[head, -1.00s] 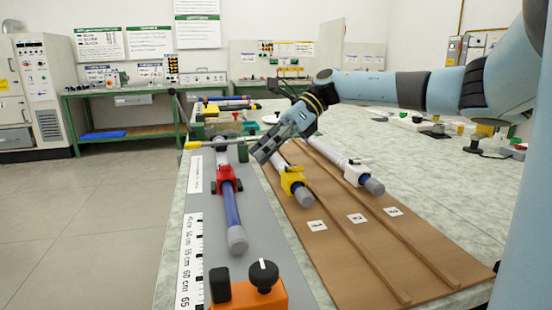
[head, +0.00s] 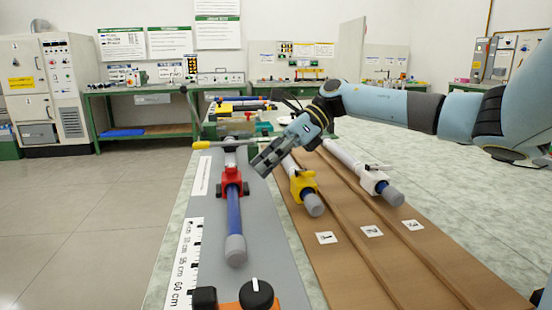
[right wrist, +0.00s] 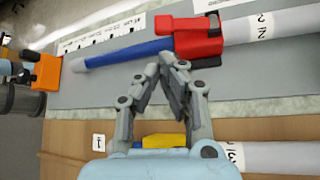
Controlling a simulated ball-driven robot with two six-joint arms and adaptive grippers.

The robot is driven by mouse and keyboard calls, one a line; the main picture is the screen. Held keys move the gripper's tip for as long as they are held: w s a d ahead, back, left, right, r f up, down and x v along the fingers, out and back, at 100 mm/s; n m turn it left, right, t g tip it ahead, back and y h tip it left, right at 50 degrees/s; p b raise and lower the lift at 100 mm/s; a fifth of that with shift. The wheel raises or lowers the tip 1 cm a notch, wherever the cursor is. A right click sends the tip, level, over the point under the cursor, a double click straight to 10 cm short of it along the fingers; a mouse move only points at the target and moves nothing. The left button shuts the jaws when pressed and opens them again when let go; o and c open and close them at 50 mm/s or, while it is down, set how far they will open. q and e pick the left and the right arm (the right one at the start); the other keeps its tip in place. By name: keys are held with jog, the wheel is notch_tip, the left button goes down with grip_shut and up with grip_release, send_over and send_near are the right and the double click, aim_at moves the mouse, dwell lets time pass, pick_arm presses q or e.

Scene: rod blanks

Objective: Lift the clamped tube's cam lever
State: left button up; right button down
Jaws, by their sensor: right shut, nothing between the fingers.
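The clamped tube has a blue section (head: 235,222) with a grey end cap and a white section, and it lies along a grey plate (head: 268,255). A red clamp with its lever (head: 232,177) sits around it. The red clamp also shows in the right wrist view (right wrist: 192,38), beyond the fingertips. My right gripper (head: 262,167) is to the right of the red clamp. Its fingers are together and empty. In the right wrist view the fingertips (right wrist: 167,62) are close to the clamp in the picture; contact cannot be told. My left gripper is not in view.
A brown ridged board (head: 350,265) to the right holds a tube with a yellow clamp (head: 302,184) and one with a white clamp (head: 374,181). An orange block with a black knob (head: 257,293) stands at the plate's near end. A yellow-tipped bar (head: 215,144) crosses the far end.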

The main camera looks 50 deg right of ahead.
aim_at(236, 191)
jog(key=x, duration=0.3)
jog(key=shift+w+a+f, duration=0.15)
jog(key=shift+a+f, duration=0.05)
jog(key=shift+a, duration=0.1)
jog(key=shift+w+a+f, duration=0.1)
jog(key=shift+a+f, duration=0.05)
jog(key=shift+a, duration=0.1)
jog(key=shift+b, duration=0.35)
